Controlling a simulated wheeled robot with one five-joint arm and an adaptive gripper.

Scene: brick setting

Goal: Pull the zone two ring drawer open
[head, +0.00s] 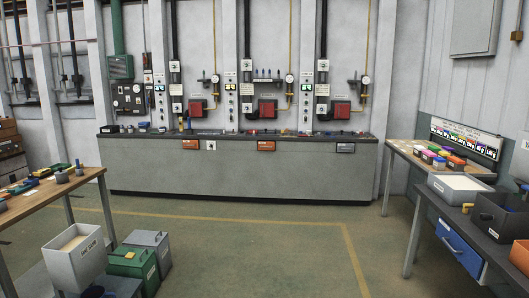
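A long grey bench (240,172) with a dark top stands against the back wall. A blue drawer front (460,248) with a pale label shows under the right-hand table. I cannot tell from the lettering which is the zone two ring drawer. My gripper is not in view.
A left table (45,189) holds small tools; a sand box (75,263), a green box (131,267) and a grey box (150,248) stand beside it. A right table (425,198) carries trays. Open floor (235,240) with yellow lines lies between.

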